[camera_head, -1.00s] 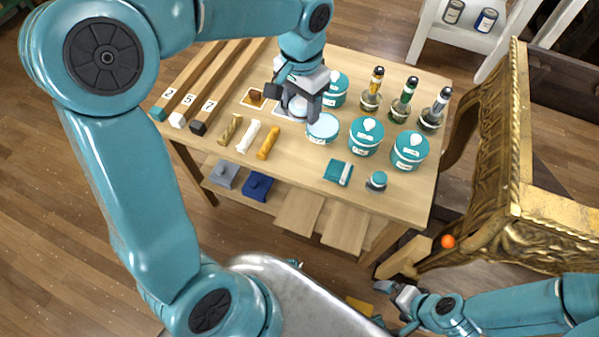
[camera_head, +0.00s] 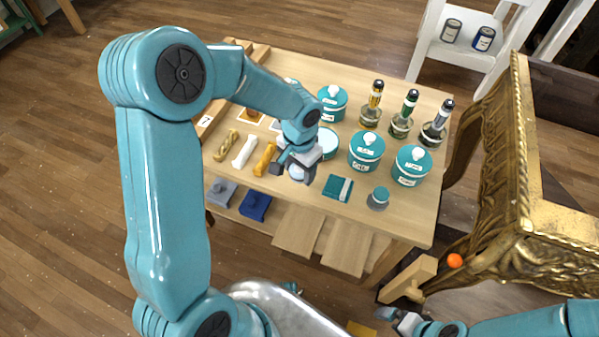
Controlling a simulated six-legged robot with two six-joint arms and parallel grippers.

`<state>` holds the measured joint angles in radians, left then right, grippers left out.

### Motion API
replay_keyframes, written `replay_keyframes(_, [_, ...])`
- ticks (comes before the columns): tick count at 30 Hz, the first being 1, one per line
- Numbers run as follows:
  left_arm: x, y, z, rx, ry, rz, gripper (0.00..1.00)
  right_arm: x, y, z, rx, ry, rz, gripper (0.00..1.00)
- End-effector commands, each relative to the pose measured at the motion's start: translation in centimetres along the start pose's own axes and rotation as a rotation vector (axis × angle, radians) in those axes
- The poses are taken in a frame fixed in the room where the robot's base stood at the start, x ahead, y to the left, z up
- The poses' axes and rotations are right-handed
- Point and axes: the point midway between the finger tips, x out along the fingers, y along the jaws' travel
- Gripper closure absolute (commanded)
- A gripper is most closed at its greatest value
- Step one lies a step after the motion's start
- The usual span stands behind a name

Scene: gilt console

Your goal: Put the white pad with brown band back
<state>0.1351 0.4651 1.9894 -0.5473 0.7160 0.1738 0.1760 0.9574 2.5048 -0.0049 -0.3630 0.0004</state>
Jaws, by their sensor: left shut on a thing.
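My left gripper (camera_head: 294,174) is above the front part of the wooden table (camera_head: 408,219), in front of a flat pale-teal tin. It is shut on a small, pale, rounded thing (camera_head: 297,172), mostly hidden by the fingers. It may be the white pad; I see no brown band on it.
Teal tins (camera_head: 411,166) and dropper bottles (camera_head: 435,124) stand at the right of the table.

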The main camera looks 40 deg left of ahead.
Motion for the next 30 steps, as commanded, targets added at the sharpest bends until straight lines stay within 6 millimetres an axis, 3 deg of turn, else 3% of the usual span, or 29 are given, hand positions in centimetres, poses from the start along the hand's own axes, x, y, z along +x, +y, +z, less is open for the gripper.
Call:
replay_keyframes(1, [1.2, 0.0, 0.1, 0.002, -0.005, 0.001, 0.68, 0.4, 0.1, 0.0, 0.000, 0.000, 0.000, 0.00])
replay_keyframes(3, [1.7, 0.0, 0.1, 0.001, -0.002, 0.001, 0.68, 0.4, 0.1, 0.0, 0.000, 0.000, 0.000, 0.00])
replay_keyframes(13, [2.1, 0.0, 0.0, 0.001, 0.000, 0.000, 0.68, 0.8, 0.3, 0.0, 0.000, 0.000, 0.000, 0.00])
replay_keyframes(14, [2.0, 0.0, 0.0, 0.001, 0.000, 0.000, 0.40, 0.7, 0.3, 0.0, 0.000, 0.000, 0.000, 0.00])
replay_keyframes(16, [1.9, 0.0, 0.0, 0.001, 0.000, 0.000, 0.18, 0.6, 0.2, 0.0, 0.000, 0.000, 0.000, 0.00])
replay_keyframes(25, [1.7, 0.0, 0.0, 0.001, 0.000, 0.000, 0.18, 0.5, 0.2, 0.0, 0.000, 0.000, 0.000, 0.00])
replay_keyframes(30, [-0.3, 0.0, -0.1, 0.000, 0.003, -0.002, 0.18, -0.2, -0.1, 0.0, 0.000, 0.000, 0.000, 0.00])
